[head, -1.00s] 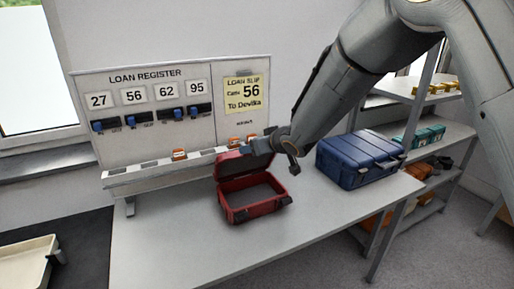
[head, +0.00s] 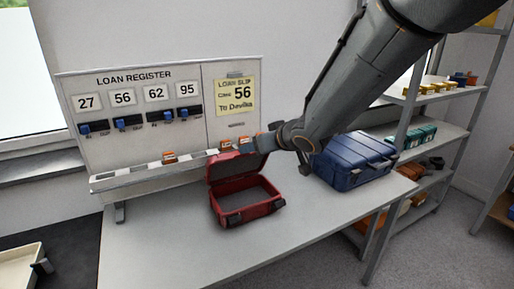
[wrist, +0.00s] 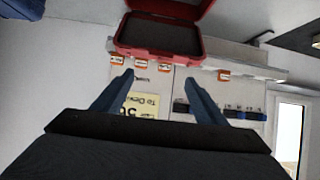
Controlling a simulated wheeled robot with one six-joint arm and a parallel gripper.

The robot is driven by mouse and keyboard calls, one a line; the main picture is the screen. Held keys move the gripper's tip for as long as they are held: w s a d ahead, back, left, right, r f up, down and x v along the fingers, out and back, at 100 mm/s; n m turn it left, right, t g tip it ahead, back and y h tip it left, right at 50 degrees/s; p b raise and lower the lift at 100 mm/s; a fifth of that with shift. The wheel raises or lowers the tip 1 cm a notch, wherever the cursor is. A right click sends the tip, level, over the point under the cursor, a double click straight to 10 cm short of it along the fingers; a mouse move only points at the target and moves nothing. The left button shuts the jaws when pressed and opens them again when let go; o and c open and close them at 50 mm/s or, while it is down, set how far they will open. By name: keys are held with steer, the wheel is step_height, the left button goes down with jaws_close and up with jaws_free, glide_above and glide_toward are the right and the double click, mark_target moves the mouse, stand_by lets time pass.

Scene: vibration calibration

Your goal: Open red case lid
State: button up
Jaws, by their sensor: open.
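The red case (head: 262,208) stands on the table with its lid (head: 222,169) raised at the back, so its dark, empty-looking inside shows. In the wrist view the red case (wrist: 119,47) is at the top, upside down. My gripper (head: 246,147) is behind and above the raised lid in the head view, partly hidden by my wrist. In the wrist view my gripper (wrist: 163,85) has its two blue fingers wide apart with nothing between them. The fingertips point towards the case and appear clear of it.
A loan register board (head: 140,120) with a yellow slip (head: 237,93) stands behind the case, with small orange-labelled items on its ledge. A blue case (head: 352,165) stands to the right, beside shelves (head: 440,133). The table's front left (head: 150,245) is clear.

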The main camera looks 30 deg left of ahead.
steer(key=shift+c, duration=1.2)
steer(key=a+f+m+y+b, duration=0.1)
steer(key=f+b, duration=0.1)
steer(key=s+a+f+m+y+b, duration=0.1)
steer(key=f, duration=0.1)
steer(key=s+a+f+m+y+b, duration=0.1)
steer(key=a+f+b, duration=0.1)
steer(key=f, duration=0.1)
steer(key=shift+f+m+y+b, duration=0.1)
steer(key=shift+m+y+b, duration=0.2)
steer(key=shift+m+b, duration=0.1)
jaws_close()
steer(key=d+f+m+t+y+b, duration=0.7)
steer(key=f+m+b, duration=0.3)
steer(key=m+b, duration=0.4)
steer(key=w+a+r+p, duration=0.2)
steer(key=w+a+r, duration=0.1)
steer(key=a, duration=0.2)
steer(key=w+a+r+h+p, duration=0.1)
steer(key=w+a+r+p, duration=0.1)
steer(key=w+a+r, duration=0.1)
steer(key=shift+a+r+m+t, duration=0.3)
steer(key=shift+a+r+m, duration=0.15)
steer(key=shift+a, duration=0.55)
